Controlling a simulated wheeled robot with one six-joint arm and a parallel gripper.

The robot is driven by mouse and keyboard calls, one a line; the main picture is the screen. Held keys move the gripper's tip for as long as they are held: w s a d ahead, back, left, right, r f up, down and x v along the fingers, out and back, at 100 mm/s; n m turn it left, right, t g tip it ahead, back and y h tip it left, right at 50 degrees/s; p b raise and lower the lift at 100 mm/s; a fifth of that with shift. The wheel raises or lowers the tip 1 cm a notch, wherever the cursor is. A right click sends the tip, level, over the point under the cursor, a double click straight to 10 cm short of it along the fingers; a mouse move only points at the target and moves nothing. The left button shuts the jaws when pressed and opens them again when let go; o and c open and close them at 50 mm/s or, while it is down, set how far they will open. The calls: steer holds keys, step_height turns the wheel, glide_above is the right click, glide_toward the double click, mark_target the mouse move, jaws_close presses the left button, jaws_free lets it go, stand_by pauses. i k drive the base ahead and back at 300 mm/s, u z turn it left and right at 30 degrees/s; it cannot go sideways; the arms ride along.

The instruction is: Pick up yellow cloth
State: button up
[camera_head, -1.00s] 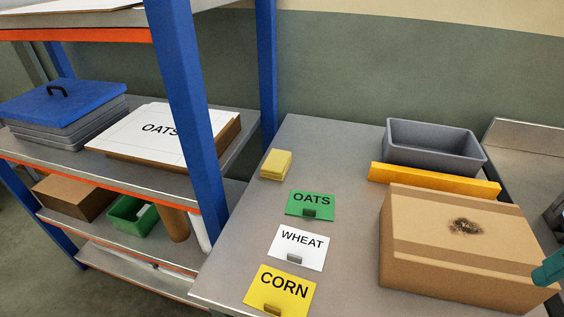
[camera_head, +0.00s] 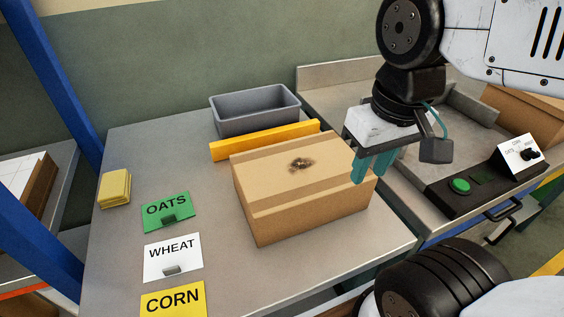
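The yellow cloth (camera_head: 115,188) is a small folded stack lying on the left part of the grey metal table (camera_head: 130,150). It sits up and left of the green OATS card. My gripper (camera_head: 372,167) has teal fingers pointing down and hangs at the right end of the cardboard box, well to the right of the cloth. The fingers overlap in this view, so whether they are apart or together cannot be told. Nothing is seen held in them.
The cardboard box (camera_head: 300,195) with a dark smudge on top, a yellow bar (camera_head: 265,139) and a grey bin (camera_head: 255,110) stand between gripper and cloth. OATS (camera_head: 166,210), WHEAT (camera_head: 172,257) and CORN (camera_head: 173,300) cards lie in front. A blue shelf post (camera_head: 55,80) rises at left.

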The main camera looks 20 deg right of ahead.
mark_target(115, 189)
steer(key=z, duration=0.05)
steer(key=k, duration=0.5)
steer(key=z, duration=2.25)
steer(key=k, duration=1.5)
steer(key=u, duration=2.3)
steer(key=i, duration=1)
